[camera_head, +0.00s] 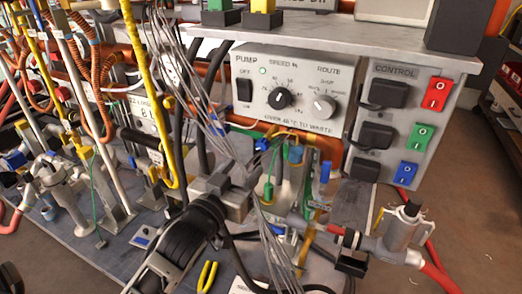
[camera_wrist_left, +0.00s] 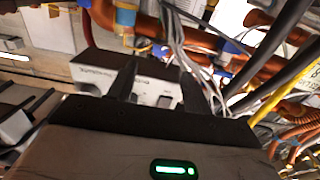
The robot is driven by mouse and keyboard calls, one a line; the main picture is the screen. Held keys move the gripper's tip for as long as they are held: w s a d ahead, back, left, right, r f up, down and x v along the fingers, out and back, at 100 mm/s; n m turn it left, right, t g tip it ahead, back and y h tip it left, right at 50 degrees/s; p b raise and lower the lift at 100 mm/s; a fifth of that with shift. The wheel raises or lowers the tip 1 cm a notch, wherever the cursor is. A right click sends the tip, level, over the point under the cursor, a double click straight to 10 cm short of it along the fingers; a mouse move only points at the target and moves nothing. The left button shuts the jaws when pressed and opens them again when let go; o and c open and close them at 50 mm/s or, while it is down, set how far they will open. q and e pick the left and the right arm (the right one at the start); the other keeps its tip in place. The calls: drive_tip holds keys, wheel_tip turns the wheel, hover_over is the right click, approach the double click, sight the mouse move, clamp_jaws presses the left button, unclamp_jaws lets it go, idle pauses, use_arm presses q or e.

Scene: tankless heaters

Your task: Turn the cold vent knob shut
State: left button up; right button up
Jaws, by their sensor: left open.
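I cannot tell for sure which part is the cold vent knob. A small blue handle (camera_head: 325,171) stands upright on the piping right of my left gripper, and another small blue part (camera_head: 263,144) sits among the wires above the gripper. My left gripper (camera_head: 246,186) is in the middle of the head view, at the end of my black wrist, close to the pipes and apart from the blue handle. In the left wrist view its two dark fingers (camera_wrist_left: 157,84) stand apart with a pale labelled box behind them. My right gripper is not in view.
A pump panel (camera_head: 300,88) with knobs and a control box (camera_head: 400,120) with red, green and blue switches stand behind. Grey cables hang beside my left gripper. Valves and hoses crowd the left. A grey fitting (camera_head: 402,228) with a red hose is at right.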

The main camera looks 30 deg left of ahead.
sight(261, 147)
use_arm(q)
drive_tip(key=w, duration=0.3)
drive_tip(key=w+b, duration=0.1)
drive_tip(key=w, duration=0.5)
drive_tip(key=shift+a+f+b, duration=0.1)
drive_tip(key=shift+a+b, duration=0.15)
drive_tip(key=shift+b, duration=0.05)
drive_tip(key=shift+w, duration=0.35)
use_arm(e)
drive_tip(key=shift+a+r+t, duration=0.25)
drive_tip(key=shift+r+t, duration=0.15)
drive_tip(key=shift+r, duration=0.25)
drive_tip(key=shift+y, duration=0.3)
use_arm(q)
drive_tip(key=c, duration=1)
